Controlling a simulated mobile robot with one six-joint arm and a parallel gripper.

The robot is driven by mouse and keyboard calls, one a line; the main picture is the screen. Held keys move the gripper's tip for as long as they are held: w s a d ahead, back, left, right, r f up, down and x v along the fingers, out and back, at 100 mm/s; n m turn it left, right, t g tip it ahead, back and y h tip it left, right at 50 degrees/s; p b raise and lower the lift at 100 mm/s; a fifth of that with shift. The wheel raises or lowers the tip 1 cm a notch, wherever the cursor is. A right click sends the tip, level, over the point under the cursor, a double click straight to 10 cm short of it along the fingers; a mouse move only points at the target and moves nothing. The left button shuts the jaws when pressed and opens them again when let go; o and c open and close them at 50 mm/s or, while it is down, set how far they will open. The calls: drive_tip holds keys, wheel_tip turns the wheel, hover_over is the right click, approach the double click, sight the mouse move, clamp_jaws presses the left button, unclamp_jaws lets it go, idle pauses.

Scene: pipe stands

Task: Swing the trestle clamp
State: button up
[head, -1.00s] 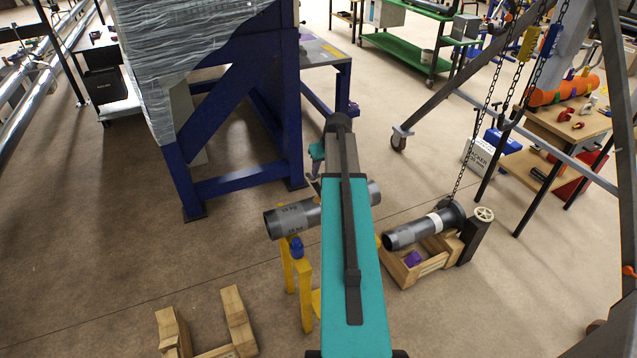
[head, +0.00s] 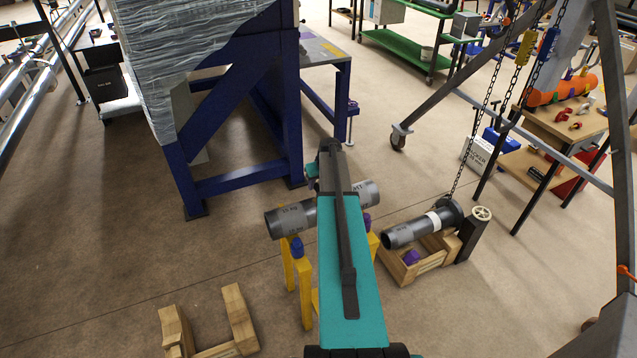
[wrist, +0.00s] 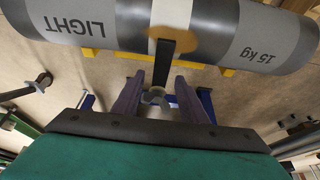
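A grey pipe (head: 292,218) lies across a yellow trestle (head: 304,285), its middle hidden behind my arm. In the wrist view the pipe (wrist: 100,22) reads "LIGHT" and "15 kg". A black bar, which looks like the trestle clamp (wrist: 163,65), runs from the pipe's pale band down between my fingers. My gripper (wrist: 158,84) is open, one finger on each side of the bar; contact cannot be told. A small grey curved piece shows between the fingers. The head view hides the fingers.
A second dark pipe (head: 423,228) lies on a wooden cradle (head: 430,266), with a chain above it. A tall blue frame (head: 240,120) stands behind on the left. An empty wooden cradle (head: 240,318) sits front left. Bare floor lies at the left.

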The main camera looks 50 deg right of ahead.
drive_tip(key=shift+w+f, duration=0.1)
drive_tip(key=shift+f, duration=0.3)
clamp_jaws()
